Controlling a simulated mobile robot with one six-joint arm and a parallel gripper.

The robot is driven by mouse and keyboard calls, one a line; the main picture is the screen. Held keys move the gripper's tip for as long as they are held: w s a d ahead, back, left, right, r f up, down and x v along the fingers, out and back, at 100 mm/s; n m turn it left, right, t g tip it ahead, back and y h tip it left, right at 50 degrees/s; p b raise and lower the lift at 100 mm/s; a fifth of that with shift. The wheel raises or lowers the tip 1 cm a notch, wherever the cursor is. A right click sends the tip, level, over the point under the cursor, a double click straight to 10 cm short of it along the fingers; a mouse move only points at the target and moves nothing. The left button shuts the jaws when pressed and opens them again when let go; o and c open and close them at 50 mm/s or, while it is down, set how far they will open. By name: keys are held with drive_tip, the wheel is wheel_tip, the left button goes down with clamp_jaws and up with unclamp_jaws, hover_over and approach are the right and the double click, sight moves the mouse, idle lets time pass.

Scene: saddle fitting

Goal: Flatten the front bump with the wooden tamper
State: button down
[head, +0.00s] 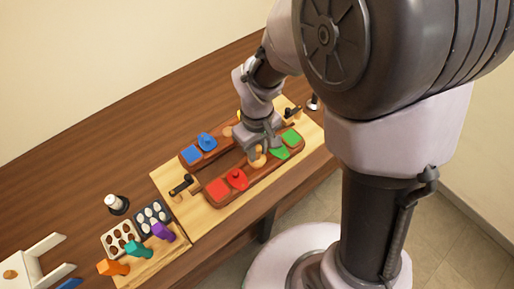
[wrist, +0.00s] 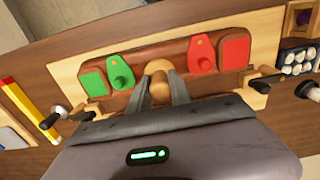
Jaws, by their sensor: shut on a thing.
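My gripper (head: 262,145) is over the middle of the near dark-red wooden piece (head: 213,194), pointing down. In the wrist view its two fingers (wrist: 159,98) close on the light wooden tamper (wrist: 159,88), with a round end facing the piece. The tamper also shows in the head view (head: 257,158). On one side of it are a red square (wrist: 234,52) and a red tab with a knob (wrist: 201,55); on the other, a green tab with a knob (wrist: 121,72) and a green square (wrist: 93,85). I cannot tell which spot is the front bump, nor whether the tamper touches the wood.
A light board (head: 167,208) lies under the piece. Black-handled clamps (head: 180,185) sit at its ends. A far piece carries a blue square (head: 190,155) and blue tab (head: 207,141). At left are small trays (head: 120,239), orange, teal and purple handles, and a white-topped jar (head: 116,203).

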drive_tip(key=shift+f+b, duration=0.5)
drive_tip(key=shift+f, duration=0.25)
idle(1.9)
drive_tip(key=shift+r, duration=0.1)
wheel_tip(320, 180, up, 5)
drive_tip(key=p, duration=0.4)
idle(0.5)
